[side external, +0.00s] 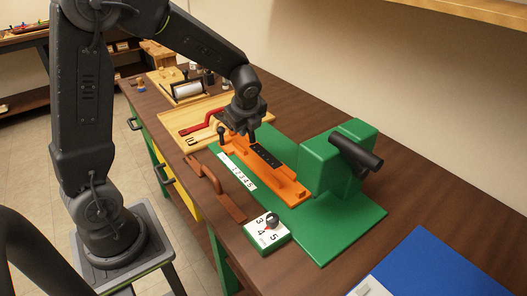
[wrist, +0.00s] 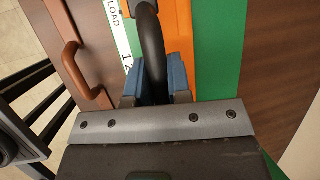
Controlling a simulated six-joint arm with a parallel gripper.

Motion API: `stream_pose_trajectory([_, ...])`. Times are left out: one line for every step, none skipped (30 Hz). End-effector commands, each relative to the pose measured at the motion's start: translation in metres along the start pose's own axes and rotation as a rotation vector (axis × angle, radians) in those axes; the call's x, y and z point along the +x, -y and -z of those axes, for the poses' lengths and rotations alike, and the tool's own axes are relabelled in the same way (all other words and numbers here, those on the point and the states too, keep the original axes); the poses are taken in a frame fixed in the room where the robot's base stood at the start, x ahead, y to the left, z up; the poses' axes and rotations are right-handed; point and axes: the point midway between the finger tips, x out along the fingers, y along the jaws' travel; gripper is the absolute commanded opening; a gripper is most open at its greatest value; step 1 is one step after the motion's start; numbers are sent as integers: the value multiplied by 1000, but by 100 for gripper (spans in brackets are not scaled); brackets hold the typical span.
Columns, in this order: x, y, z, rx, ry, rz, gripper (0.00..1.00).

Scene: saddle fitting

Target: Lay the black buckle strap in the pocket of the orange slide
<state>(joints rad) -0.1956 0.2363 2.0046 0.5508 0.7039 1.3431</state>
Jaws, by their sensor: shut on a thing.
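The orange slide (side external: 290,190) lies on the green base plate. A dark strip with small pale dots (side external: 265,155) lies along its middle; I cannot tell whether it is part of the strap or the pocket floor. My gripper (side external: 250,132) is over the far half of the slide, pointing down. The slide's orange edge (wrist: 180,30) is to the right.
A black knob (side external: 221,130) stands at the slide's far end. A wooden tray (side external: 188,112) holds a red piece (side external: 203,124) behind. A green block with a black handle (side external: 357,153) rises to the right. A brown handle (side external: 217,185) and a dial box (side external: 267,232) are in front.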

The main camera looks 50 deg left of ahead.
Motion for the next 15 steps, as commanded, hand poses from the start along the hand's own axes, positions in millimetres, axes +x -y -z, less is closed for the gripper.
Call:
stream_pose_trajectory([5,6,14,8,-2,-1,0])
stream_pose_trajectory([7,9,19,7,-2,0,0])
stream_pose_trajectory([10,13,27,6,-1,-1,0])
stream_pose_trajectory([11,15,32,6,-1,0,0])
stream_pose_trajectory([13,18,36,5,0,0,0])
stream_pose_trajectory([15,20,41,3,0,0,0])
stream_pose_trajectory([16,22,45,3,-1,0,0])
stream_pose_trajectory([17,24,47,2,0,1,0])
stream_pose_trajectory([18,25,50,0,0,1,0])
stream_pose_trajectory([18,25,51,-1,0,0,0])
stream_pose_trajectory([19,26,52,-1,0,0,0])
stream_pose_trajectory([22,25,54,0,0,-1,0])
stream_pose_trajectory([24,25,55,0,0,-2,0])
stream_pose_trajectory([28,24,56,1,1,-3,0])
stream_pose_trajectory([34,22,59,1,0,-4,0])
